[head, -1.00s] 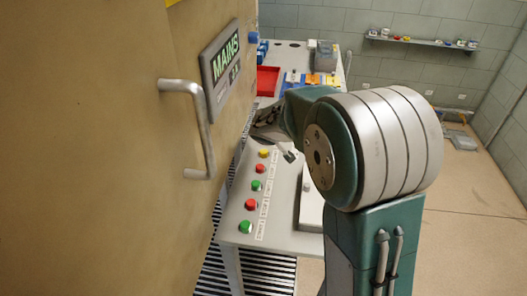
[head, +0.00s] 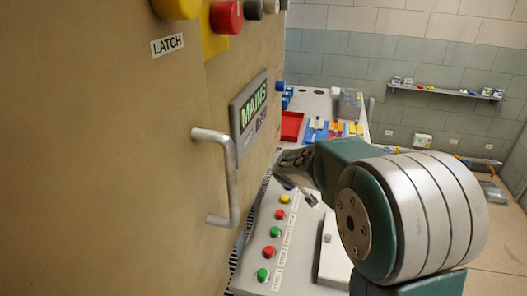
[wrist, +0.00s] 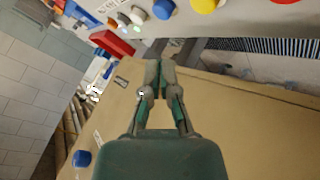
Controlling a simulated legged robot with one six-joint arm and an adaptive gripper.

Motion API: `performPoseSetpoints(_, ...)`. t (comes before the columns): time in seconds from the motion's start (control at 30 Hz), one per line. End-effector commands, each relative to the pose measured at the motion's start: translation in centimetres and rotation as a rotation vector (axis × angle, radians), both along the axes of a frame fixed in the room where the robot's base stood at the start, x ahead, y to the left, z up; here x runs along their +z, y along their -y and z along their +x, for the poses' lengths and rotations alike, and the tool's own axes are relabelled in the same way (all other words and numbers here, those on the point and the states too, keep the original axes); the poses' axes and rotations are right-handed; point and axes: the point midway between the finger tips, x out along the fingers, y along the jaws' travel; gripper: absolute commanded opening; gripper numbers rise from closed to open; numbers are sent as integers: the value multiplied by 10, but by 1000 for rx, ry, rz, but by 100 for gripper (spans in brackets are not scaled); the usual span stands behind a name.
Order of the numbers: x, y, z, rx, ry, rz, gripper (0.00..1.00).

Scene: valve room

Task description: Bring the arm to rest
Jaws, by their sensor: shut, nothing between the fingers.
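My gripper (wrist: 160,72) is in the middle of the wrist view. Its two fingers meet at the tips, with nothing between them. In the head view my gripper (head: 292,168) is dark and partly hidden by my own folded arm, which fills the lower right. It shows just right of the brown cabinet and above the panel with the push buttons; I cannot tell the gap to either.
A brown cabinet (head: 165,200) with a metal handle (head: 228,175) and a MAINS sign (head: 250,115) fills the left. A sloped panel carries several red, green and yellow buttons (head: 275,231). A red tray (head: 291,126) stands behind. A shelf (head: 445,92) hangs on the back wall.

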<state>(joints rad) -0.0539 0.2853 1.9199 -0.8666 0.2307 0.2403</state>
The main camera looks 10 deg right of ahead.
Motion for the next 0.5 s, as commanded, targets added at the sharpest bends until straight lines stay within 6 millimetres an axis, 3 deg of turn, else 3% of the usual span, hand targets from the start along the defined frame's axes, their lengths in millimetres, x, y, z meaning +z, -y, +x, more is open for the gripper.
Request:
performPoseSetpoints(0.17,16,6,-16,-41,3,13,0)
performPoseSetpoints(0.5,61,24,-89,-197,-22,85,0)
